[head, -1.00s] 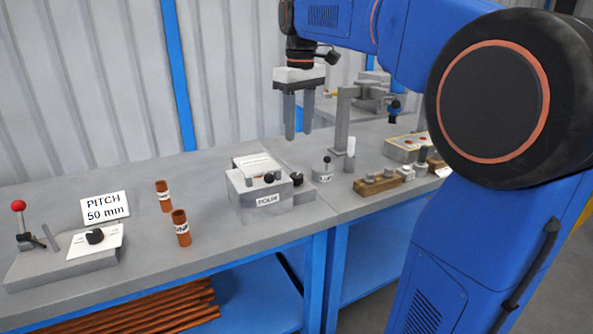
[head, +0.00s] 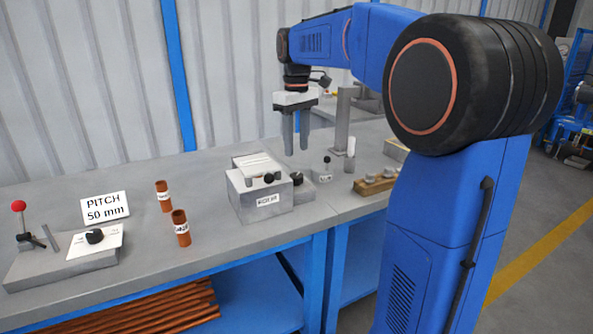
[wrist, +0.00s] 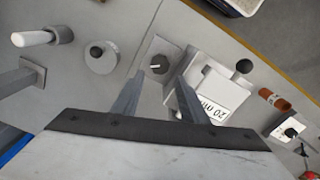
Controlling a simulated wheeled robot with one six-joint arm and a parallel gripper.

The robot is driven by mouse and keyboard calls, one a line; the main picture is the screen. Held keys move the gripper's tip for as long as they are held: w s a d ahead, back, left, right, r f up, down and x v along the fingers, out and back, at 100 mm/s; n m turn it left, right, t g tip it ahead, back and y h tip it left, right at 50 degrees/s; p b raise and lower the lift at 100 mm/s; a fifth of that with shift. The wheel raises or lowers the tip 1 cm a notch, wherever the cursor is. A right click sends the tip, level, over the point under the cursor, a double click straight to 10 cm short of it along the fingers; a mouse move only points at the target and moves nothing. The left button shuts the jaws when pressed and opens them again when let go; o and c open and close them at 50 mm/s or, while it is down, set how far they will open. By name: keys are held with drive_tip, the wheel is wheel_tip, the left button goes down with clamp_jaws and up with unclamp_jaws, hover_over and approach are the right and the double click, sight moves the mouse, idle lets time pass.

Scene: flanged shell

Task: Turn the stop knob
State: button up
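My gripper (head: 297,149) hangs pointing down above the bench, behind the grey block unit. Its two fingers are apart with nothing between them. In the wrist view, a black round knob (wrist: 159,64) with a pale pointer line lies beyond and between the fingertips (wrist: 158,82), apart from them. In the head view this knob (head: 296,177) sits on a low grey base beside the block unit. Another black knob (head: 95,236) is on a white dial plate at the far left. No readable label tells which is the stop knob.
A round grey piece with a black ball (head: 326,170) and a post (head: 342,125) stand right of the gripper.

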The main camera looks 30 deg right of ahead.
sight(297, 175)
wheel_tip(297, 175, down, 9)
drive_tip(key=shift+r, duration=0.15)
idle(0.4)
drive_tip(key=c, duration=0.8)
